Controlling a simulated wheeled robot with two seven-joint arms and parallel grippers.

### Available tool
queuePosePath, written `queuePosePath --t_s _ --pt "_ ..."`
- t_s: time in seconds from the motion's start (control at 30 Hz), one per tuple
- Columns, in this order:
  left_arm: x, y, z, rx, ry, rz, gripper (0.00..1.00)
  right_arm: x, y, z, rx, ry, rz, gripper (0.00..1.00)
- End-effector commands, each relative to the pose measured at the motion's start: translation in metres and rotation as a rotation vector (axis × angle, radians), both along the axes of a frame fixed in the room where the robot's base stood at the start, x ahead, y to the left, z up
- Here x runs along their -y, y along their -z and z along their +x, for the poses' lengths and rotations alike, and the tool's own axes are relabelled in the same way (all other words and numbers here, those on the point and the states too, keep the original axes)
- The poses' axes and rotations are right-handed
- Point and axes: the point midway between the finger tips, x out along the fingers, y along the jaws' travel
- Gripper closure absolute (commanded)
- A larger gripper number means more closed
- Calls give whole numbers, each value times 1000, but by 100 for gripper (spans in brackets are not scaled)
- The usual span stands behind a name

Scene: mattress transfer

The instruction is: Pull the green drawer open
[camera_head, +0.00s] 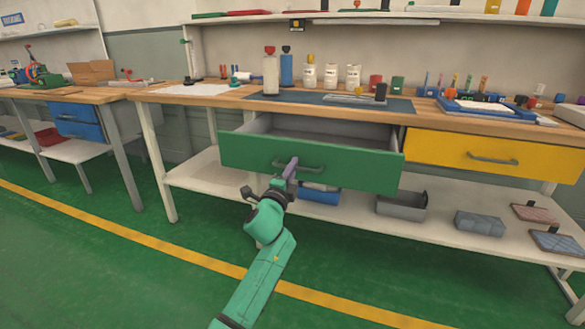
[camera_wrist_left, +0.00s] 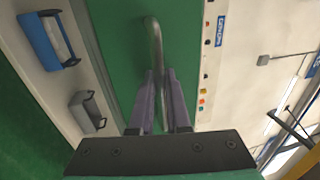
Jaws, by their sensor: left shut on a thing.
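The green drawer (camera_head: 345,167) sits under the wooden workbench top and stands pulled out, with its grey inside showing. Its metal handle (camera_head: 312,170) is on the front face. In the left wrist view the purple fingers of my left gripper (camera_wrist_left: 160,90) are closed around the handle bar (camera_wrist_left: 154,40), against the green drawer front (camera_wrist_left: 120,60). The drawer's inside looks empty where it shows. My right gripper is in neither view.
A yellow drawer (camera_head: 490,155) is shut to the right. The bench top (camera_head: 215,102) carries bottles and tools. The green floor (camera_head: 110,270) in front is clear.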

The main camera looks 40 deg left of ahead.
Motion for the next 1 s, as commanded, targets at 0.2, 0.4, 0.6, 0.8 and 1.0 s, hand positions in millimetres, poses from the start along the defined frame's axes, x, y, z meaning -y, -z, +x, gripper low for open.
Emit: queuePosePath --t_s 0.2,0.4,0.6,0.8,1.0 --pt "0 -1 0 2 1 1 100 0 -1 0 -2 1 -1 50" --pt "0 -1 0 2 1 1 82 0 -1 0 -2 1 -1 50" --pt "0 -1 0 2 1 1 73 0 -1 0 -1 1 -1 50" --pt "1 0 -3 1 1 1 73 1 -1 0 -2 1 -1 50" --pt "10 5 -29 -1 1 0 73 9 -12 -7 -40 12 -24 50"
